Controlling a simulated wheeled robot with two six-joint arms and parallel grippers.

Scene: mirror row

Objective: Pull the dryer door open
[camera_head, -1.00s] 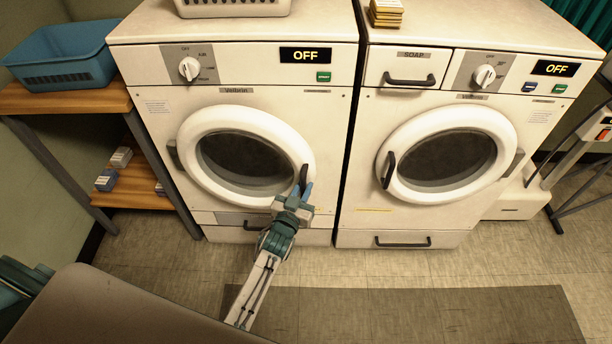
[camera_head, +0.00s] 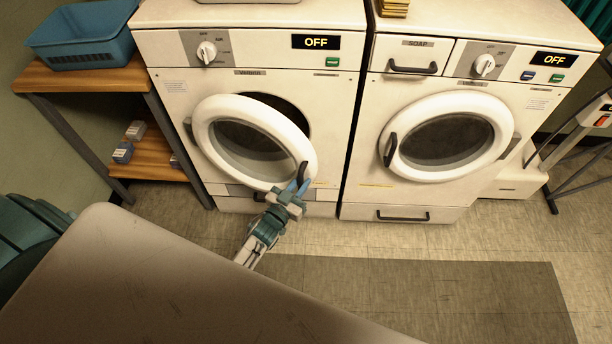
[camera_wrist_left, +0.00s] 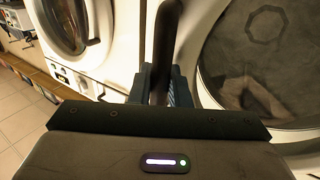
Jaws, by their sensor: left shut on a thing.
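The dryer (camera_head: 345,110) is the left white machine, its display reading OFF. Its round white door (camera_head: 213,155) stands partly open, with a dark gap showing along its upper right rim. The dark door handle (camera_head: 303,170) is at the door's right edge. My left gripper (camera_head: 299,186) is shut on this handle, its blue fingers on either side of it. In the left wrist view the handle (camera_wrist_left: 164,45) rises from between the fingers, and the door's glass (camera_wrist_left: 265,60) fills the right side. My right gripper is in neither view.
The washer (camera_head: 420,195) with a soap drawer (camera_head: 412,58) stands close on the right, its door (camera_head: 450,175) shut. A wooden shelf (camera_head: 80,80) with a blue basket (camera_head: 85,40) is on the left. A dark mat (camera_head: 420,290) lies on the open floor in front.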

